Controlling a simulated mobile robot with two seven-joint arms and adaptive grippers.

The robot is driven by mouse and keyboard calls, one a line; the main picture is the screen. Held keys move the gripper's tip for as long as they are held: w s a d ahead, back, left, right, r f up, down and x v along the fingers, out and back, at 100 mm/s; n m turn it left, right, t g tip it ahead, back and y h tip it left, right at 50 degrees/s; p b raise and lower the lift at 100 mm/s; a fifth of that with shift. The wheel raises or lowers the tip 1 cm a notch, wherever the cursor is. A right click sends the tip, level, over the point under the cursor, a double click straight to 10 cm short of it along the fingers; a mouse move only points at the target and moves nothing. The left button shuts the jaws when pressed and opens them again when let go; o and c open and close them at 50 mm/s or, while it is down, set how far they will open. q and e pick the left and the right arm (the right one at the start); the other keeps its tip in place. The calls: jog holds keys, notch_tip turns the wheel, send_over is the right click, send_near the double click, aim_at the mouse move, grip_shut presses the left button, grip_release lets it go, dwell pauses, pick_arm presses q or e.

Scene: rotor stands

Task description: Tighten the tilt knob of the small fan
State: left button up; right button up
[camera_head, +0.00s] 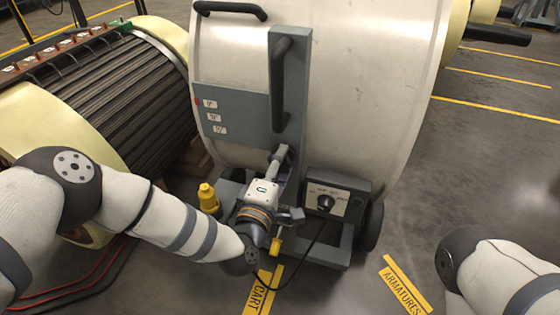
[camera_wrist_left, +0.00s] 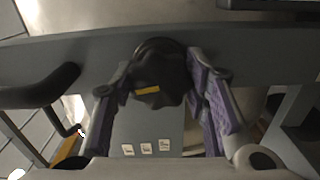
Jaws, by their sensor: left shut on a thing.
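The fan is a big pale metal drum (camera_head: 360,80) on a grey wheeled frame, in the middle of the head view. Its tilt knob (camera_wrist_left: 158,88) is dark and lobed with a yellow mark, on a grey bar in the left wrist view. My left gripper (camera_head: 283,153) reaches the upright bar of the frame in the head view and hides the knob there. In the left wrist view its purple-padded fingers (camera_wrist_left: 162,72) stand on both sides of the knob, shut on it. My right gripper is outside the views; only part of that arm shows at lower right.
A control box (camera_head: 337,197) with a dark dial sits low on the frame, right of my left gripper. A black handle (camera_head: 280,85) stands above it. A ribbed rotor (camera_head: 120,95) is close on the left. Yellow floor labels lie in front; the right floor is mostly clear.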

pick_arm(q)
jog(key=shift+m, duration=0.5)
dwell(0.3)
jog(key=o, duration=1.1)
jog(key=shift+o, duration=0.2)
jog(key=shift+s, duration=0.1)
jog(key=v, duration=1.1)
jog(key=shift+s+a, duration=0.2)
jog(key=shift+s, duration=0.15)
